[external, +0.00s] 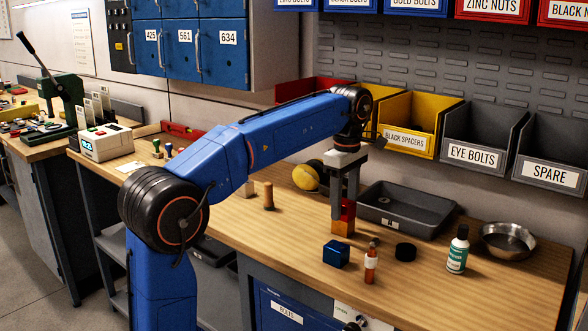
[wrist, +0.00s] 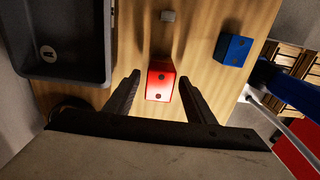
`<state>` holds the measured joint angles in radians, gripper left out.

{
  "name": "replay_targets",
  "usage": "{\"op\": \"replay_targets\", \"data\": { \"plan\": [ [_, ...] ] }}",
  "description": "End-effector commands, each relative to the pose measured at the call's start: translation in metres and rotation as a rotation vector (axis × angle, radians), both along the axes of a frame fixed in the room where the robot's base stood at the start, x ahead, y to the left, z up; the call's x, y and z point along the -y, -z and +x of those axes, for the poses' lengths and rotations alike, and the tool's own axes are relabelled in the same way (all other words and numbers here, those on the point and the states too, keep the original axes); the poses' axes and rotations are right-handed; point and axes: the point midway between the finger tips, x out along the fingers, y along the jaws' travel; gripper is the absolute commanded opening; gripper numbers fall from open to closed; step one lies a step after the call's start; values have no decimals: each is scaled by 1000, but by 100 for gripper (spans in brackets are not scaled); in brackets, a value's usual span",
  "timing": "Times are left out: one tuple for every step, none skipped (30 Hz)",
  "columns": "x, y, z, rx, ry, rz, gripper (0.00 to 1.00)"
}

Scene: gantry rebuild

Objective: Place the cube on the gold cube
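A red cube (external: 348,209) sits on top of the gold cube (external: 342,228) on the wooden bench in the external view. My gripper (external: 343,205) points straight down at the red cube, its fingers reaching down beside it. In the wrist view the red cube (wrist: 160,82) lies between the two fingers of my gripper (wrist: 159,80), with a visible gap on each side, so the gripper is open. The gold cube is hidden in the wrist view.
A blue cube (external: 336,254) and an orange bottle (external: 371,264) stand in front. A grey tray (external: 421,228) is close behind to the right. A black puck (external: 405,252), a white-green bottle (external: 458,250) and a metal bowl (external: 508,241) are further right.

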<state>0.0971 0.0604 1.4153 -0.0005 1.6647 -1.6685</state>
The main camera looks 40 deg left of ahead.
Motion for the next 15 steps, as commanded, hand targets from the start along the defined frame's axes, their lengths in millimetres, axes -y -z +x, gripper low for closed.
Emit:
{"op": "replay_targets", "data": {
  "plan": [
    [0, 0, 0, 0, 0, 0, 50],
    [0, 0, 0, 0, 0, 0, 50],
    [0, 0, 0, 0, 0, 0, 50],
    [0, 0, 0, 0, 0, 0, 50],
    [0, -1, 0, 0, 0, 0, 50],
    [0, -2, 0, 0, 0, 0, 50],
    [0, -3, 0, 0, 0, 0, 50],
    [0, -6, 0, 0, 0, 0, 50],
    [0, -10, 0, 0, 0, 0, 50],
    [0, -13, 1, 2, 0, 0, 50],
    [0, -17, 1, 2, 0, 0, 50],
    [0, -24, 1, 1, 0, 0, 50],
    [0, -29, 1, 3, 0, 0, 50],
    [0, -35, 0, 2, 0, 0, 50],
    [0, -43, 1, 3, 0, 0, 50]
  ]
}}
